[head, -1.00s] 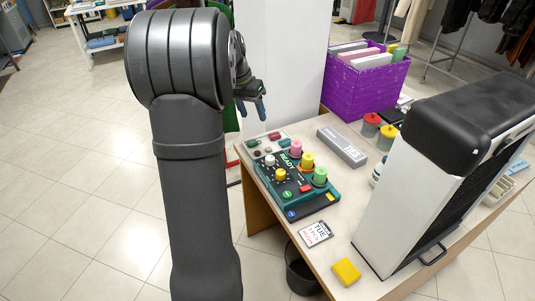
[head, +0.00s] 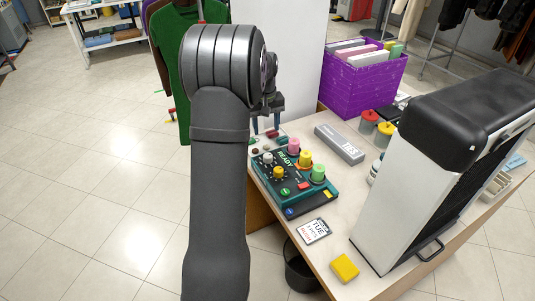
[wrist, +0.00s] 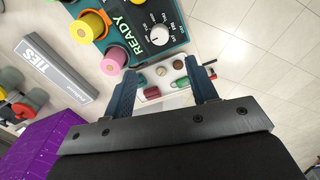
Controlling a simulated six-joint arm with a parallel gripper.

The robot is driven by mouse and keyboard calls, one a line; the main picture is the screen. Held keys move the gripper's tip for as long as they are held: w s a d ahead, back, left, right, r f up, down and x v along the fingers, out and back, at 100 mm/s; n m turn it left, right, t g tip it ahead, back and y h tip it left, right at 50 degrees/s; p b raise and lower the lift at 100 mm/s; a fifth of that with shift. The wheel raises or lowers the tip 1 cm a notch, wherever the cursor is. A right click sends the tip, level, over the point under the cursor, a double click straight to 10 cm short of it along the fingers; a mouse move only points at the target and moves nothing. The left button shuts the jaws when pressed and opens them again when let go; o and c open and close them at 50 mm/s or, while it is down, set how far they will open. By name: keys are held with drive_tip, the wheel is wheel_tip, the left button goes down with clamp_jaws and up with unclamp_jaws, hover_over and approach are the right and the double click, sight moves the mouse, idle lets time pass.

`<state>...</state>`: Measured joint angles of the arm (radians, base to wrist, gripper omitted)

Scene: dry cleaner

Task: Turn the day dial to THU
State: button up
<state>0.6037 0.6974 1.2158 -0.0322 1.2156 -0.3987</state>
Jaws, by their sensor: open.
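The teal control box (head: 312,198) marked READY stands on the table in the head view. Its white dial knob (head: 268,157) is at the far left of the box; the knob also shows in the wrist view (wrist: 159,35), ringed by small labels. I cannot tell which label it points at. My gripper (head: 266,130) is open and empty, fingers pointing down, beyond the far-left end of the box. In the wrist view my gripper (wrist: 160,69) has both fingers apart, with the knob past the fingertips, not between them.
Pink (head: 294,146), yellow (head: 305,159) and green (head: 318,173) spools stand on the box. A small tray of buttons (wrist: 150,96) lies between my fingers in view. A grey TIES box (head: 340,145), purple crate (head: 350,92), TUE card (head: 313,231) and yellow block (head: 345,268) are nearby.

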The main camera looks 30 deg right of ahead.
sight(268, 155)
drive_tip(key=f, duration=1.2)
drive_tip(key=shift+d+f, duration=0.2)
drive_tip(key=shift+f, duration=0.2)
drive_tip(key=c, duration=1)
